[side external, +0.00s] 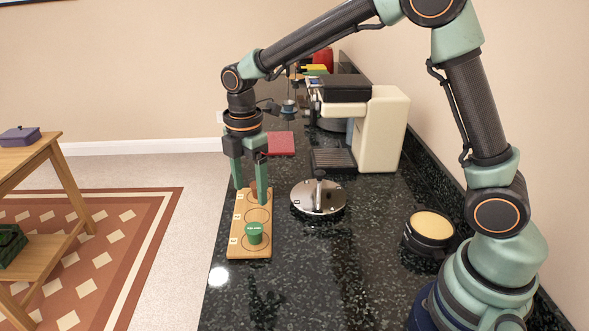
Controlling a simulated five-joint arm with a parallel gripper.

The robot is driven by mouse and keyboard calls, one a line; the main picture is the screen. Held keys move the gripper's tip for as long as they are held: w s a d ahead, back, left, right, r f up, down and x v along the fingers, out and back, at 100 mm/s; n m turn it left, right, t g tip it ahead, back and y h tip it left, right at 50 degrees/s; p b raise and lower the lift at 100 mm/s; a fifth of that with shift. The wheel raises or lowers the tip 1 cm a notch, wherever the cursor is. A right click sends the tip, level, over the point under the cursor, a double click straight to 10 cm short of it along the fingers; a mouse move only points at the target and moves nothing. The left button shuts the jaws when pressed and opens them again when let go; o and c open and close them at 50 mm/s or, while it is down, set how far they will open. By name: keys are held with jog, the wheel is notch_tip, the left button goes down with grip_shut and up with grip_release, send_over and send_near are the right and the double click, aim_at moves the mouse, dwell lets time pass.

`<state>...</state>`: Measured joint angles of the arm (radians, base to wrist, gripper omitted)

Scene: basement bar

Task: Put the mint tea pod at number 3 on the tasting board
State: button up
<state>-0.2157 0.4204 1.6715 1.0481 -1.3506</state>
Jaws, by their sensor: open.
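The wooden tasting board (266,250) lies on the dark counter, with a column of ringed spots and small number tags too small to read. A green pod (254,234) with pale lettering stands on the spot nearest the camera; the lettering is not clear. A brown pod (253,186) shows at the far end of the board, partly hidden by a finger. My gripper (250,194) is open and points down over the far part of the board. Its fingers appear on either side of the brown pod; I cannot tell whether they touch it.
A round chrome stand (318,203) with a centre post is right of the board. Behind it stands a cream coffee machine (384,130). A red cloth (281,144) lies farther back. A dark round tan-topped container (430,226) sits near my base. The front counter is clear.

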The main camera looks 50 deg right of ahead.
jog(key=s+d+r+m+t, duration=0.2)
jog(key=s+d+r+m, duration=0.2)
jog(key=s+m, duration=0.3)
jog(key=s+d+r+m+t, duration=0.3)
jog(key=s+d+r+m, duration=0.2)
jog(key=m, duration=0.6)
jog(key=shift+s+d+r+t, duration=0.25)
jog(key=shift+s+r, duration=0.4)
jog(key=shift+s, duration=0.65)
